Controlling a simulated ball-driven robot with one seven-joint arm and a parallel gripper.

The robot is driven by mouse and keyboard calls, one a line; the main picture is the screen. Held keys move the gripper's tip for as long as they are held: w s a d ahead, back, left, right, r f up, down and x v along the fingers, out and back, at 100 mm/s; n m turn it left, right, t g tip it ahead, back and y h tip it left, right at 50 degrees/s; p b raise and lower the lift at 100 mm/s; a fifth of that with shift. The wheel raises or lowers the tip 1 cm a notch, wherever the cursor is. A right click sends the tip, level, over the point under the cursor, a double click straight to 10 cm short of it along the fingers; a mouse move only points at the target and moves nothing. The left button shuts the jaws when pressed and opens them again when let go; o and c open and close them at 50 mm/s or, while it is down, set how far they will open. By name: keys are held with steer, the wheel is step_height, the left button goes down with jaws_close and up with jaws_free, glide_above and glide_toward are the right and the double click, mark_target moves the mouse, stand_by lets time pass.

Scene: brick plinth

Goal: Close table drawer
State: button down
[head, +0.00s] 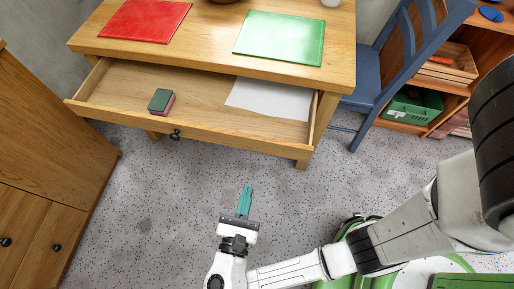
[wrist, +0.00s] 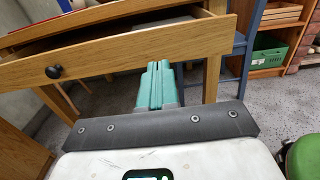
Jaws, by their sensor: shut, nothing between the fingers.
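The wooden table (head: 215,45) has its wide drawer (head: 240,143) pulled out toward me. The drawer has a dark round knob (head: 175,135) on its front, which also shows in the wrist view (wrist: 53,72). Inside the drawer lie a green and dark red block (head: 161,101) and a white sheet (head: 270,98). My gripper (head: 245,196) has teal fingers, shut and empty. It is in front of the drawer, to the right of the knob, and apart from it in the head view. In the wrist view the fingers (wrist: 155,80) point toward the drawer front (wrist: 130,50); any contact is unclear.
A red mat (head: 146,20) and a green mat (head: 280,37) lie on the tabletop. A blue chair (head: 375,85) stands right of the table, before a shelf with a green crate (head: 412,106). A wooden cabinet (head: 45,170) stands at left. The speckled floor between is clear.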

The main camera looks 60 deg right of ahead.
mark_target(259, 142)
steer(key=x, duration=1.3)
steer(key=shift+p, duration=0.3)
